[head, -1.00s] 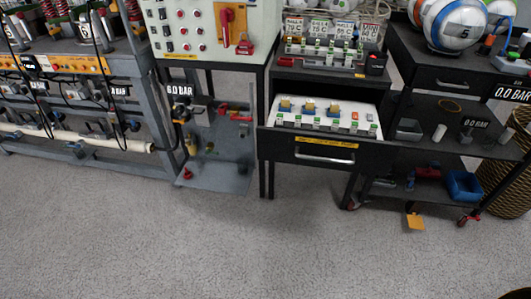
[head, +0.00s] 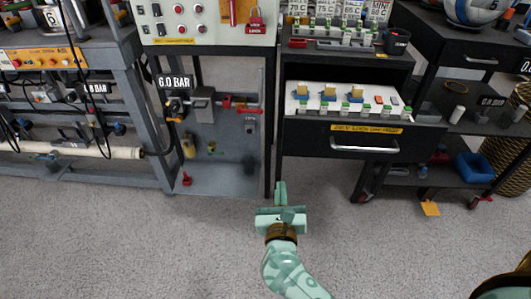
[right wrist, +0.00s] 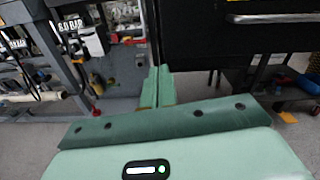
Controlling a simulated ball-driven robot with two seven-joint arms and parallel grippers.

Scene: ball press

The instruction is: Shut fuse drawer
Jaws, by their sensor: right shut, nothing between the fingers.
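The fuse drawer (head: 300,136) is black with a silver bar handle (head: 364,149) and a yellow label. It stands pulled out of its black cabinet, and a white fuse panel (head: 318,106) with several blocks and green-tipped pieces shows inside. My right gripper (head: 281,188) is pale green, shut and empty. It is in front of the drawer, low and to the left of the handle, apart from it in the picture. In the right wrist view its closed fingers (right wrist: 157,82) point forward, with the black drawer front (right wrist: 205,30) and handle (right wrist: 275,17) at the upper right. My left gripper is out of view.
A control panel (head: 208,18) stands on a dark-legged table left of the drawer cabinet. A grey bench (head: 110,60) with gauges is further left. A black cart (head: 440,181) with a blue bin (head: 473,167) stands at right. The grey floor in front is clear.

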